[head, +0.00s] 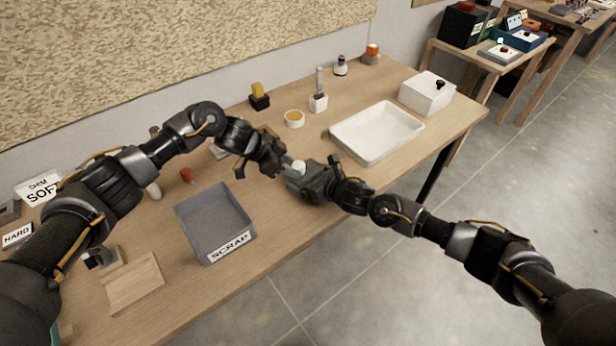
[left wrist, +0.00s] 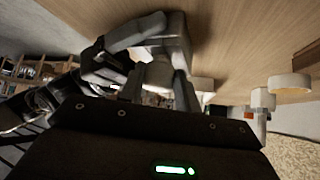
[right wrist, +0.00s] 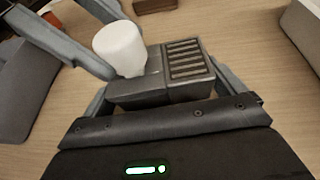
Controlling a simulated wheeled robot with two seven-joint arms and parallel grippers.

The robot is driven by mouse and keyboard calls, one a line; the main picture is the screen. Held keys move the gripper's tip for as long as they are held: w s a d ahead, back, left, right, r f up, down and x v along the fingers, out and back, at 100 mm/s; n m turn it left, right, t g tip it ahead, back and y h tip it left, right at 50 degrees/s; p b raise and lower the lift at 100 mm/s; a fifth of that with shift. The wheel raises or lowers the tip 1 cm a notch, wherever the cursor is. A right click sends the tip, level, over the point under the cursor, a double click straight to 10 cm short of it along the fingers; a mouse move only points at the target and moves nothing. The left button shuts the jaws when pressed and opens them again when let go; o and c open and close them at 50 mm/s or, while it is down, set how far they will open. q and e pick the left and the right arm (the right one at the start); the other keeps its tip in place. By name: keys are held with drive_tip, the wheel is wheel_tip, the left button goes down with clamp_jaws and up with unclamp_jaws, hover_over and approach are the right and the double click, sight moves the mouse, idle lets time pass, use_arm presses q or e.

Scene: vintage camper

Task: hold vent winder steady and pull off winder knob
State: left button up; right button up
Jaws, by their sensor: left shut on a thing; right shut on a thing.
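The vent winder (right wrist: 160,83) is a grey block with a slatted top. My right gripper (right wrist: 165,95) is shut on its body, one finger on each side. The white, rounded winder knob (right wrist: 119,48) stands at the block's left end in the right wrist view and looks still seated against it. It also shows in the head view (head: 298,166). My left gripper (right wrist: 82,30) comes in from the upper left and is shut on the knob, with a finger on either side. In the left wrist view the left fingers (left wrist: 158,85) close on the pale knob. The exact contact is partly hidden.
A grey SCRAP bin (head: 212,222) stands left of the grippers, and a white tray (head: 377,132) to the right. A yellow-topped ring (head: 294,118) and a white block with a grey post (head: 319,100) stand behind. The bench's front edge is close to my right arm.

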sight(300, 164)
use_arm(q)
drive_tip(key=shift+r, duration=0.2)
drive_tip(key=shift+r, duration=1.3)
use_arm(e)
drive_tip(key=o, duration=1.1)
use_arm(q)
wheel_tip(300, 164, up, 4)
drive_tip(key=shift+f, duration=0.1)
use_arm(e)
drive_tip(key=v, duration=1.2)
drive_tip(key=shift+r, duration=0.1)
use_arm(q)
drive_tip(key=shift+s, duration=0.1)
use_arm(e)
drive_tip(key=shift+s, duration=0.1)
